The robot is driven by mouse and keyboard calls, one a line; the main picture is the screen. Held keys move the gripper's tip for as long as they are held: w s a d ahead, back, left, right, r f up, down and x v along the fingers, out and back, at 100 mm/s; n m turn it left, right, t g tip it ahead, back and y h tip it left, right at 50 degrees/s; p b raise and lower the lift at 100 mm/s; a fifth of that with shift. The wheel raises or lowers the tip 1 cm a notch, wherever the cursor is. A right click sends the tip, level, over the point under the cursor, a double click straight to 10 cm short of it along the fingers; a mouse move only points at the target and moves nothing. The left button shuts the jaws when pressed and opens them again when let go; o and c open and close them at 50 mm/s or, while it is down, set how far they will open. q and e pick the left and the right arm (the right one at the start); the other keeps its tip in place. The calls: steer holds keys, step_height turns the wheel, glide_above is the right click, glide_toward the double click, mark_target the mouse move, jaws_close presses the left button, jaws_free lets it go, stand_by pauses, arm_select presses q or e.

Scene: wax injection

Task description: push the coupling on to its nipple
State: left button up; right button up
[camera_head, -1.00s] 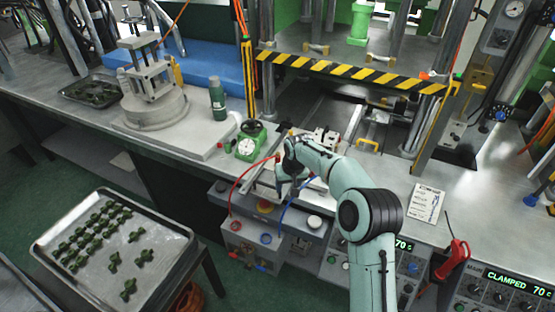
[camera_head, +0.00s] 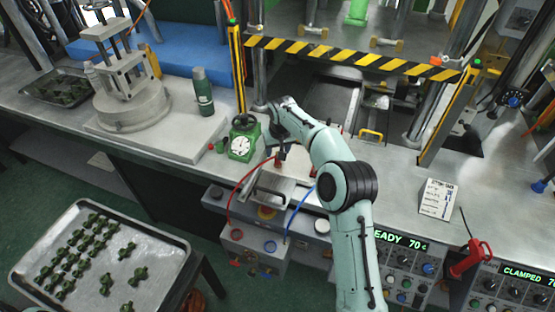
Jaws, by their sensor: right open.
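My right gripper (camera_head: 282,155) is at the back of the metal plate (camera_head: 262,194) at the bench's front edge. Its jaws are open, small and partly hidden by my wrist. A red hose (camera_head: 238,188) rises from the grey box (camera_head: 258,246) and its upper end comes close to the gripper. A blue hose (camera_head: 297,213) rises from the same box toward the plate's right side. The coupling and its nipple are too small or hidden to tell apart, and I cannot tell whether they touch. My left gripper is not in view.
A green dial gauge (camera_head: 240,146) and a green bottle (camera_head: 202,95) stand left of my gripper. The press with its striped bar (camera_head: 340,56) is behind. A tray (camera_head: 170,254) of green parts is front left.

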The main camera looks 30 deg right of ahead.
steer(key=shift+w+f, duration=0.3)
steer(key=shift+f, duration=0.25)
steer(key=x, duration=0.5)
steer(key=shift+d, duration=0.25)
jaws_close()
